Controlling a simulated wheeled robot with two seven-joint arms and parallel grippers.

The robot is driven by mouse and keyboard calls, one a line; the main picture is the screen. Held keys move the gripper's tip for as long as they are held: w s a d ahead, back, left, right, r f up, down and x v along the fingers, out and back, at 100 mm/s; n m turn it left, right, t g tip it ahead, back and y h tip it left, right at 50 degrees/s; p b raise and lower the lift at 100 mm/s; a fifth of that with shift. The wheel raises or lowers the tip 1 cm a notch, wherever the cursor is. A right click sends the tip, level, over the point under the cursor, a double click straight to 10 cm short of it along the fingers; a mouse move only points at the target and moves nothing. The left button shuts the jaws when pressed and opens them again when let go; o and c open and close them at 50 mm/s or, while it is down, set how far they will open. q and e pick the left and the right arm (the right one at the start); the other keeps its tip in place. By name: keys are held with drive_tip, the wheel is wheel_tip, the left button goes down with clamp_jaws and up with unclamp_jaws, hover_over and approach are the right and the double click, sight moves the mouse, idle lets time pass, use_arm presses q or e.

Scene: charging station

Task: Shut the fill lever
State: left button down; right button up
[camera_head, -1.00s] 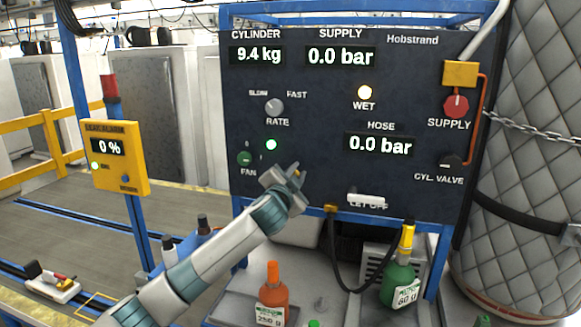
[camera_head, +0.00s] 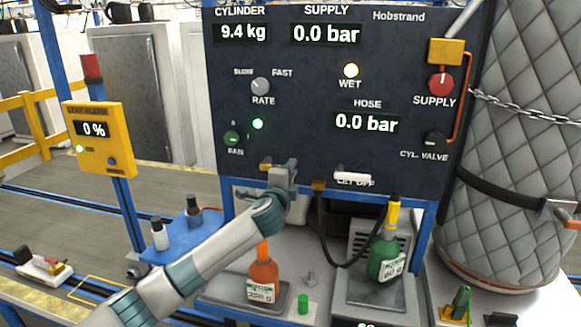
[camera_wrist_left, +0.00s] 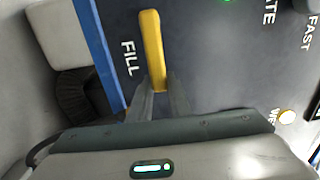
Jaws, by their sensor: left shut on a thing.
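The fill lever (camera_head: 267,166) is a yellow bar low on the dark panel (camera_head: 310,150), near its bottom edge. It lies roughly level, with its bare part to the left of my left gripper (camera_head: 285,165). In the left wrist view the lever (camera_wrist_left: 152,45) runs down from the top, beside the white FILL label (camera_wrist_left: 130,60). The fingers of the left gripper (camera_wrist_left: 157,100) are shut on its near end. The gripper hides that end in the head view. My right gripper is not in view.
A white LET OFF handle (camera_head: 352,176) and a black hose (camera_head: 322,225) are right of the gripper. An orange bottle (camera_head: 262,270) and a green bottle (camera_head: 384,250) stand below. A yellow alarm box (camera_head: 98,140) is at left.

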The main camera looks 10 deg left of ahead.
use_arm(q)
drive_tip(key=shift+f, duration=0.15)
drive_tip(key=c, duration=1.6)
unclamp_jaws()
drive_tip(key=shift+c, duration=0.2)
drive_tip(key=s+b, duration=0.5)
drive_tip(key=s, duration=1.2)
drive_tip(key=shift+s+a, duration=0.2)
drive_tip(key=shift+a, duration=0.1)
